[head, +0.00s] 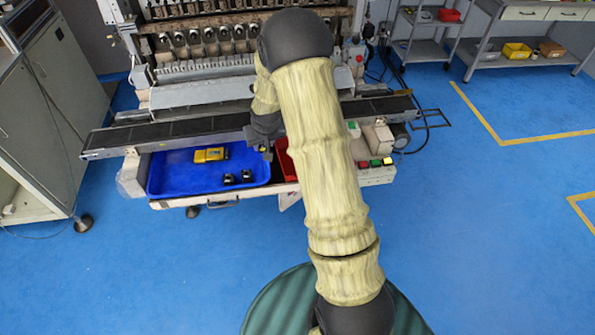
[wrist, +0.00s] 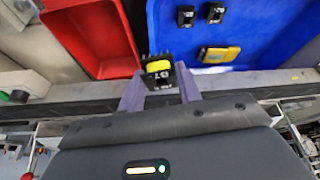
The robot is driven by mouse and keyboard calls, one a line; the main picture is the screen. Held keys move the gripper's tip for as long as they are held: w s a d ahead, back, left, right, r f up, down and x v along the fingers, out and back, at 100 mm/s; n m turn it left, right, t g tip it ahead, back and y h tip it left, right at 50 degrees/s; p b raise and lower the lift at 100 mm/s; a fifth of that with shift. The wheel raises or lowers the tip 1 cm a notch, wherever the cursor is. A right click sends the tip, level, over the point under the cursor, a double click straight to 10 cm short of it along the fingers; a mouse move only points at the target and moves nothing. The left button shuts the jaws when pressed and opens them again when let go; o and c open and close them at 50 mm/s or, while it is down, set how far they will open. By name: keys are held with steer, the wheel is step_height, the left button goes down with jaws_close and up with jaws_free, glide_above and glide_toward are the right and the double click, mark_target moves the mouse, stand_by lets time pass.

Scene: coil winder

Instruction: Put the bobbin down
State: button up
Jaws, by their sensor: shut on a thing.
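My gripper (wrist: 160,88) is shut on a bobbin (wrist: 158,68), a small black piece with a yellow middle and white markings. In the head view my gripper (head: 264,150) is by the right end of the blue tray (head: 165,180), and my arm hides part of that area. In the wrist view the held bobbin shows in front of the strip between the red bin (wrist: 118,40) and the blue tray (wrist: 265,60). Its height above the surface is hard to tell. Two black bobbins stand in the blue tray, one left (head: 229,179) and one right (head: 246,176).
A yellow device (head: 210,155) lies in the blue tray behind the two bobbins. The tray's left part is clear. The red bin (head: 284,160) is partly hidden by my arm. A dark rail (head: 180,130) runs behind the tray. Coloured buttons (head: 376,163) are at the right.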

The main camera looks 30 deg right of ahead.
steer(key=w+d+r+m+b, duration=0.1)
steer(key=w+d+r+b, duration=0.3)
steer(key=d+r+b, duration=0.8)
steer(key=shift+h, duration=0.3)
steer(key=f, duration=0.8)
steer(key=d+f+p, duration=0.1)
steer(key=f, duration=1.6)
steer(key=shift+s+d, duration=0.15)
steer(key=shift+s, duration=0.05)
steer(key=shift+f+p, duration=0.3)
steer(key=shift+f, duration=1.75)
steer(key=shift+f, duration=0.1)
steer(key=o, duration=1)
steer(key=shift+o, duration=0.2)
